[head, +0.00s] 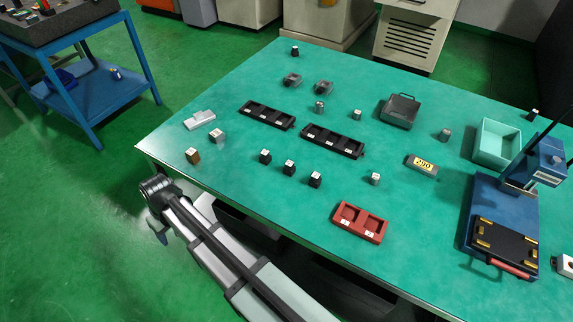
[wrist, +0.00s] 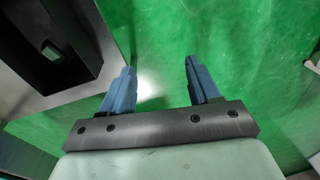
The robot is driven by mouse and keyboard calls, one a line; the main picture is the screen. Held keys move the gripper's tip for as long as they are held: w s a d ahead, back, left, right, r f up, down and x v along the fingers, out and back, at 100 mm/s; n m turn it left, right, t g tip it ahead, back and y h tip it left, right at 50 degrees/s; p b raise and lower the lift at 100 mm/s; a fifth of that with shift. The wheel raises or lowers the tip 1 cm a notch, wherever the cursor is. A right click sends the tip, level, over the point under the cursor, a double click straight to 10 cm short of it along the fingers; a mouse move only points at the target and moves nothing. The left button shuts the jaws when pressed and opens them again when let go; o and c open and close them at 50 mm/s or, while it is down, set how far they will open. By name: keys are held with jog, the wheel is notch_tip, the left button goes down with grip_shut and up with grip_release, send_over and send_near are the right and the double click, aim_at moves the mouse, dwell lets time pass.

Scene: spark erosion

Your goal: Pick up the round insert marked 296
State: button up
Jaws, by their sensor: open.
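Several small parts with white tops stand on the green table. Grey, round-looking ones are at the middle (head: 319,107), by the front (head: 375,179), at the right (head: 445,135) and at the left (head: 217,137). Dark ones (head: 289,168) stand in a row near the front, and a brown one (head: 193,156) stands at the left. Their markings are too small to read, so I cannot tell which is 296. My gripper (wrist: 159,66) is open and empty in the wrist view, with green floor behind its blue fingers. In the head view my arm is beside the table's front left edge.
Black trays (head: 266,115) with compartments lie mid-table, and a red two-pocket tray (head: 360,223) near the front. A grey block with a yellow label (head: 423,165), a teal bin (head: 497,142) and a blue machine (head: 503,225) are at the right. A blue cart (head: 85,85) stands beyond the left edge.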

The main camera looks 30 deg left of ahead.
jog(key=w+a+r+n+t+y, duration=0.2)
jog(key=w+a+r+n+y, duration=0.15)
jog(key=w+r, duration=0.45)
jog(key=w+a+r+n+t+y, duration=0.25)
jog(key=w+a+r, duration=0.3)
jog(key=r, duration=0.55)
jog(key=w+d+r+n+t, duration=0.2)
jog(key=w+d+r, duration=0.3)
jog(key=w+r, duration=0.6)
jog(key=w+d+f+m+h, duration=0.2)
jog(key=w+d+f+m, duration=0.1)
jog(key=w+d, duration=0.65)
jog(key=m+g+h, duration=0.5)
jog(key=m, duration=0.7)
send_near(376, 176)
jog(key=shift+w+d+f, duration=0.1)
jog(key=shift+d+f, duration=0.05)
jog(key=shift+f, duration=4.65)
grip_shut()
